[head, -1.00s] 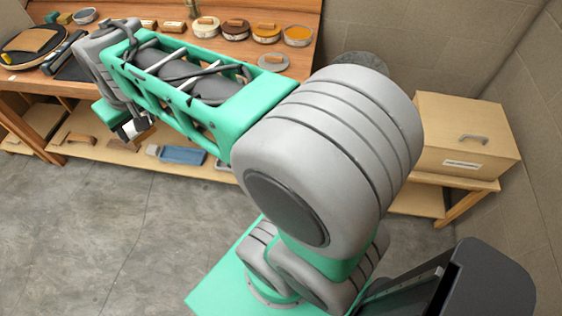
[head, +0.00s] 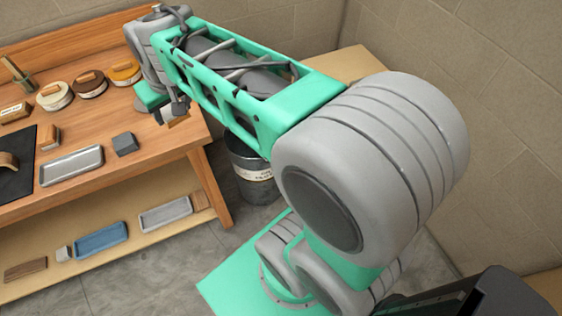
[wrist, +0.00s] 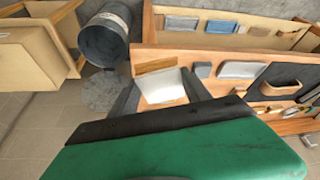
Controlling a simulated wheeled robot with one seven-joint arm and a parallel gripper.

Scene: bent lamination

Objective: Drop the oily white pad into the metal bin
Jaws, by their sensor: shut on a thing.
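The white pad (wrist: 163,86) sits between the two dark fingers of my gripper (wrist: 160,92) in the wrist view, and the fingers are shut on it. In the head view, my gripper (head: 172,114) is above the right end of the bench, with only a small part of the pad showing. The metal bin (head: 251,176) stands on the floor just right of the bench, partly hidden by my arm. In the wrist view the bin (wrist: 104,40) is up and left of the pad, with its dark mouth open. The pad is apart from the bin. Oil on the pad cannot be made out.
A grey round disc (wrist: 100,91) lies near the bin. A tan box on a stand (wrist: 28,55) is left of the bin. A lower shelf (head: 150,240) holds more trays.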

